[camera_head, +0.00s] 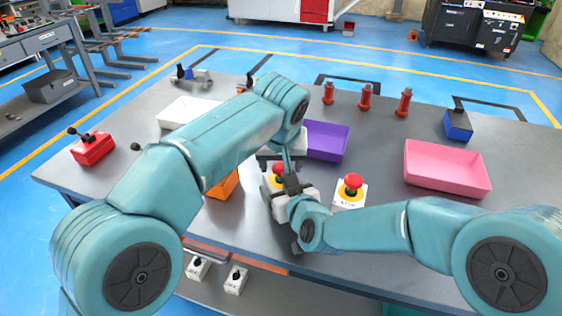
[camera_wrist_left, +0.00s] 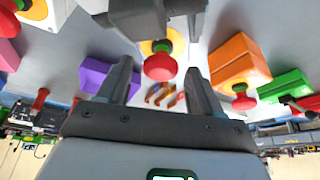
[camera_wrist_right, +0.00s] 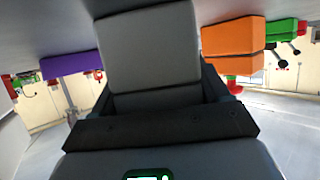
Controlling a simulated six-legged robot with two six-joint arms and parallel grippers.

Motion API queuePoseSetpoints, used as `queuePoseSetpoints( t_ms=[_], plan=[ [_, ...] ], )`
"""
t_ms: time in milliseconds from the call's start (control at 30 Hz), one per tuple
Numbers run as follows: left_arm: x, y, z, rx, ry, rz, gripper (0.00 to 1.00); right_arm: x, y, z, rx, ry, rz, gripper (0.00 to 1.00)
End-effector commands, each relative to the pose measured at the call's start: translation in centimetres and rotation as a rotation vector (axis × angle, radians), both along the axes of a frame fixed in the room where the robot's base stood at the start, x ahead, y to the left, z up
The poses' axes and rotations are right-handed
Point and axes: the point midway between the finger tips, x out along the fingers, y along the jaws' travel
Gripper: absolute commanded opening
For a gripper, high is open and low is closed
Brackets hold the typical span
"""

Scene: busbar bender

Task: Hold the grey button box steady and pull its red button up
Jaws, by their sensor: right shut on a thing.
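The grey button box (camera_head: 267,189) stands near the front middle of the table, partly hidden by my right gripper. Its red button (camera_head: 278,169) is on a yellow top and faces up. My right gripper (camera_head: 292,192) is shut on the box from the right; the box's grey face (camera_wrist_right: 150,50) fills the space between the fingers in the right wrist view. My left gripper (camera_wrist_left: 159,72) is above the box, with its fingers apart and the red button (camera_wrist_left: 160,67) between them in the picture.
A second, white box with a red button (camera_head: 352,186) stands close by on the right. An orange block (camera_head: 223,186) is on the left. A purple tray (camera_head: 328,141) lies behind and a pink tray (camera_head: 447,168) to the right. The table (camera_head: 390,225) is bare at the front right.

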Motion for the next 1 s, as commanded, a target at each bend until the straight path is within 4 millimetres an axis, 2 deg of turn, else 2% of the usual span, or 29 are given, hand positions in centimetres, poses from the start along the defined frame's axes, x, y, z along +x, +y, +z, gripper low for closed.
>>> queuePoseSetpoints(
  t_ms=[167,400,600,733,1000],
  plan=[
    [-0.7,0.0,1.8,-0.002,-0.003,0.0,0.65,0.0,0.0,0.0,0.0,-0.001,0.0,0.36],
    [-2.8,-0.1,6.9,-0.003,-0.005,-0.001,0.65,0.0,0.0,0.0,0.0,-0.001,0.0,0.36],
    [-4.1,0.0,10.0,-0.002,-0.003,-0.001,0.65,0.0,0.0,0.1,0.001,-0.002,0.0,0.36],
    [-4.5,0.0,11.0,-0.001,-0.002,0.0,0.65,0.0,0.0,0.1,0.001,-0.002,0.0,0.36],
    [-4.6,0.0,11.1,0.0,0.0,-0.001,0.65,0.0,0.0,0.1,0.001,-0.003,0.0,0.36]
  ],
)
